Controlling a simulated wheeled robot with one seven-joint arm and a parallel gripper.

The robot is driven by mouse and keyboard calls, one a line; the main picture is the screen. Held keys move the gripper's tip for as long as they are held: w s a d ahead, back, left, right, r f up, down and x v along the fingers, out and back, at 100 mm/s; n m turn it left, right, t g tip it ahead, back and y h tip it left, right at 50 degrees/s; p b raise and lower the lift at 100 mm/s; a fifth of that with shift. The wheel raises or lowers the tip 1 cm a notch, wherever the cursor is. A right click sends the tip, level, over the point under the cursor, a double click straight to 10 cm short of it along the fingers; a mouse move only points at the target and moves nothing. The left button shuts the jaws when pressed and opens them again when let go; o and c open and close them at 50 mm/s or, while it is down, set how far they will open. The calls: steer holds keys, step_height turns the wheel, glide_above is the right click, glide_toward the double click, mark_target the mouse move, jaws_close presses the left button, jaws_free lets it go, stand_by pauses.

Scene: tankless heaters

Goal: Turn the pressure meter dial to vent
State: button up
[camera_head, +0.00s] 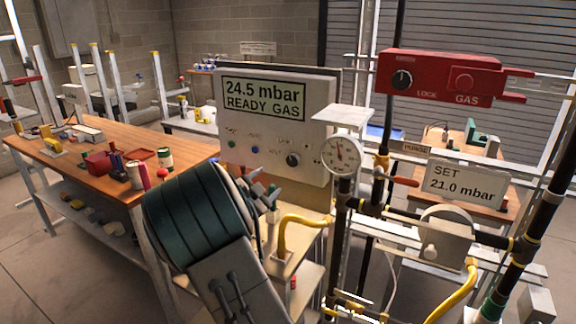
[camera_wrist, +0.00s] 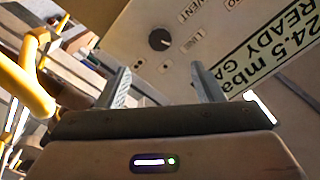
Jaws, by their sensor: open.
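The pressure meter is a pale panel box (camera_head: 318,100) with a screen reading "24.5 mbar READY GAS". Its black round dial (camera_head: 292,159) sits low on the right of the panel face. In the wrist view the dial (camera_wrist: 159,40) shows beyond my fingertips, roughly between them and apart from them. A "VENT" label stands near the dial there. My gripper (camera_wrist: 164,78) is open and empty in front of the panel. In the head view my gripper (camera_head: 262,190) is partly hidden behind my arm, below and left of the dial.
A round gauge (camera_head: 341,154) stands just right of the panel. A red box (camera_head: 440,76) with a knob hangs at upper right. Yellow hoses (camera_head: 305,222) and dark pipes run below and right. A wooden bench (camera_head: 110,150) with small items stands left.

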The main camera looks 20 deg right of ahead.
mark_target(291, 162)
steer(key=p+x, duration=0.2)
steer(key=x, duration=1.1)
steer(key=shift+w+d+r+p, duration=0.15)
steer(key=shift+w+d+p, duration=0.05)
steer(key=shift+d+p, duration=0.15)
steer(key=c, duration=1)
